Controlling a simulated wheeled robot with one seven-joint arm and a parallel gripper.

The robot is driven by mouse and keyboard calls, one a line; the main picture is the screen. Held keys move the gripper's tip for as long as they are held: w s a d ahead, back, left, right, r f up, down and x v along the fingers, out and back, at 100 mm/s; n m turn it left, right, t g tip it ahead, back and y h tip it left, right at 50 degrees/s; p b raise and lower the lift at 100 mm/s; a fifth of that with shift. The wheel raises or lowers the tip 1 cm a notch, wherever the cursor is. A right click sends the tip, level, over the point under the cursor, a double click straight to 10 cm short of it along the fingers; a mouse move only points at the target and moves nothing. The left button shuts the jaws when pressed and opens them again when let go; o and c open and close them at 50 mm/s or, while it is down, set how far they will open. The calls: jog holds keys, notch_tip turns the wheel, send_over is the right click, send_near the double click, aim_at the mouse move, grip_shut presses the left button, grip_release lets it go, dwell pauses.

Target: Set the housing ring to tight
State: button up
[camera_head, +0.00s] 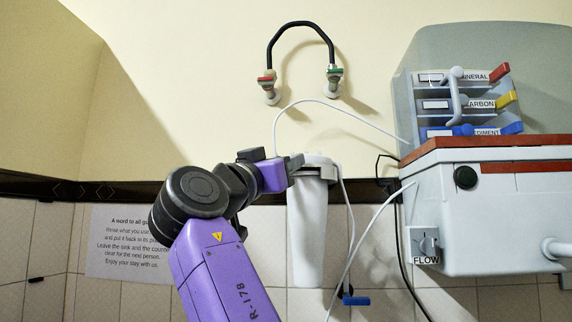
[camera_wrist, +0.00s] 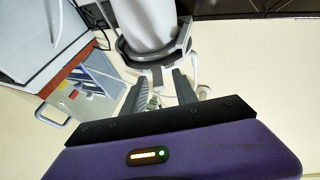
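The white filter housing (camera_head: 307,235) hangs upright on the tiled wall, and its cylinder shows in the wrist view (camera_wrist: 145,22). The grey housing ring (camera_wrist: 170,52) goes around its upper end, and a short tab (camera_wrist: 157,75) sticks out from it toward me. My gripper (camera_wrist: 158,84) is open, one finger on each side of the tab, with gaps showing. In the head view my gripper (camera_head: 291,165) is at the left side of the housing's top and hides part of the ring (camera_head: 318,170). I cannot read the ring's setting.
To the right is a grey purifier unit (camera_head: 490,210) with a FLOW knob (camera_head: 427,245) and labelled cartridges (camera_head: 465,103) above. White tubes and a black cable hang between it and the housing. A black pipe (camera_head: 300,27) with two valves is above. A notice (camera_head: 130,243) hangs left.

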jog(key=b+v, duration=0.2)
jog(key=v, duration=0.5)
jog(key=shift+a, duration=0.1)
